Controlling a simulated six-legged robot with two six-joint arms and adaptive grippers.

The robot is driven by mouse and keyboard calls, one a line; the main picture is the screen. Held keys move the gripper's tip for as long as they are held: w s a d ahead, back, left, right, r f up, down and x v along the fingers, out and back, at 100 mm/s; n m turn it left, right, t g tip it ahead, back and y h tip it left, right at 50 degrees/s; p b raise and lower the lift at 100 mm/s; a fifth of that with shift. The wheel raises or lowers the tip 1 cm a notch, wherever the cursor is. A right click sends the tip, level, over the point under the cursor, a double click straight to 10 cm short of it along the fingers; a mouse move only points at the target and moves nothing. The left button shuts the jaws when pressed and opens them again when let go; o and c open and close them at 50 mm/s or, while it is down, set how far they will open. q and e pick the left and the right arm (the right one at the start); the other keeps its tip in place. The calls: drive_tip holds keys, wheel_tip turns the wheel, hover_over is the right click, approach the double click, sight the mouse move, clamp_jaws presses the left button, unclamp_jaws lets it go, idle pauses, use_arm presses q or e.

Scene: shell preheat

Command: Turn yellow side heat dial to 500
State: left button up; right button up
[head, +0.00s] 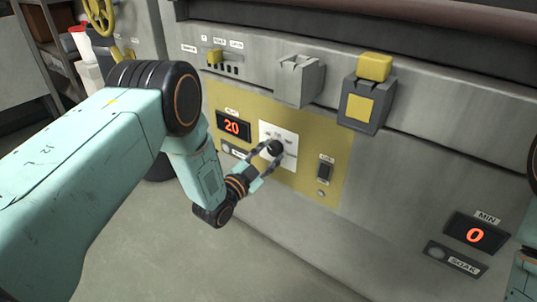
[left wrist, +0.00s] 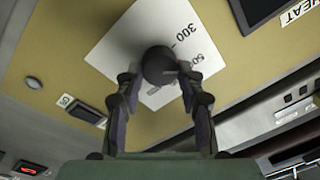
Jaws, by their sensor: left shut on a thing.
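The yellow panel (head: 338,192) on the grey machine carries a black round dial knob (head: 275,147) on a white scale plate (head: 290,134). A red display (head: 232,127) to its left reads 20. My left gripper (head: 268,160) is shut on the dial knob. In the left wrist view, the fingers of the left gripper (left wrist: 160,82) sit on both sides of the knob (left wrist: 160,62). The scale plate (left wrist: 128,45) there shows 300 and a partly covered number starting with 50. I cannot tell where the knob points. My right gripper is not in view.
A black switch (head: 325,170) sits right of the dial. Above are a grey box (head: 299,80), a yellow-topped box (head: 370,95) and a small yellow slider (head: 214,57). A MIN display (head: 475,235) reads 0 at lower right. The floor (head: 240,265) below is clear.

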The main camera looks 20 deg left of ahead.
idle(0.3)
use_arm(q)
drive_tip(key=o, duration=1.2)
drive_tip(key=shift+c, duration=0.2)
drive_tip(key=v, duration=1.2)
drive_tip(key=shift+f, duration=0.1)
